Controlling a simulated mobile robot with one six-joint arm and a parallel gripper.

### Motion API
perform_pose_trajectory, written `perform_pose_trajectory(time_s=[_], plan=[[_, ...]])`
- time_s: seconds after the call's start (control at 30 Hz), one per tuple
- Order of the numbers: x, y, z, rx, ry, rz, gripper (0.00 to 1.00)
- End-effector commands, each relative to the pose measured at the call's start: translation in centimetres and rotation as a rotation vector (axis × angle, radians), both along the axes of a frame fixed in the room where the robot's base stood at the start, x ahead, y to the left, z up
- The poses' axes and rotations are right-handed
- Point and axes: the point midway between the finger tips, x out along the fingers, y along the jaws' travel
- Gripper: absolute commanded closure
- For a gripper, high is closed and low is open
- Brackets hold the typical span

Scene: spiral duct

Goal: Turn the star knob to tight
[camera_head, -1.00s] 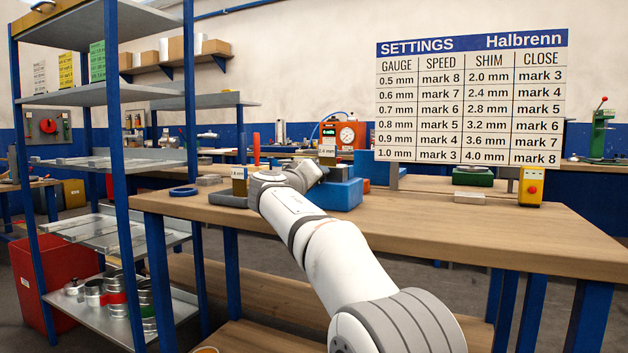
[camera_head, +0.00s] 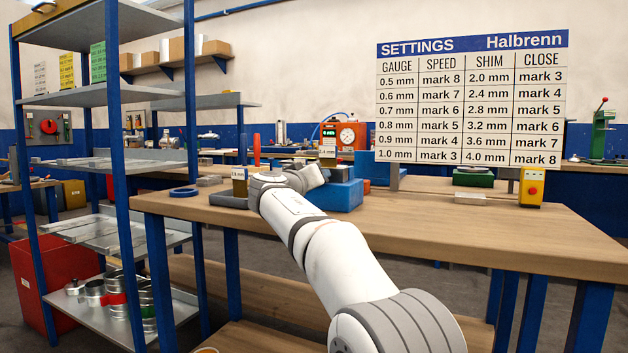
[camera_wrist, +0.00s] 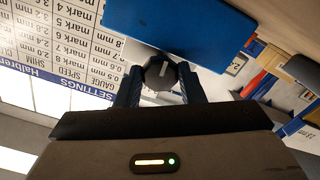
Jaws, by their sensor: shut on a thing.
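The star knob (camera_wrist: 158,72) is a small dark grey knob with a pale pointer line, seen in the wrist view beside a blue body (camera_wrist: 180,28). My gripper (camera_wrist: 158,80) has its two dark fingers closed on the knob, one on each side. The pointer line stands nearly upright in that picture. No tight or loose marking can be read around it. In the head view the blue body (camera_head: 344,194) stands on the bench, and my wrist hides the knob and fingers.
The wooden bench (camera_head: 450,222) is mostly clear at the right. A settings board (camera_head: 470,100) stands behind it. A yellow button box (camera_head: 531,187) and a green block (camera_head: 472,177) sit at the back. A blue-posted shelf rack (camera_head: 118,150) stands at left.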

Motion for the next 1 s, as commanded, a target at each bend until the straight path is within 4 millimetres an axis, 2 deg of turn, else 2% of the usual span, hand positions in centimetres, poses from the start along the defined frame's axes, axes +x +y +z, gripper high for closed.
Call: perform_pose_trajectory(time_s=[0.03,0.07,0.3,0.67,1.0], plan=[[0.0,0.0,-0.2,-0.001,0.004,-0.001,0.88],[0.0,0.0,-0.2,-0.001,0.004,-0.001,0.64],[0.0,0.0,-0.1,-0.001,0.003,0.0,0.44],[-0.6,0.3,0.0,0.0,0.002,0.001,0.43],[-5.6,2.2,0.0,-0.001,0.003,0.002,0.43]])
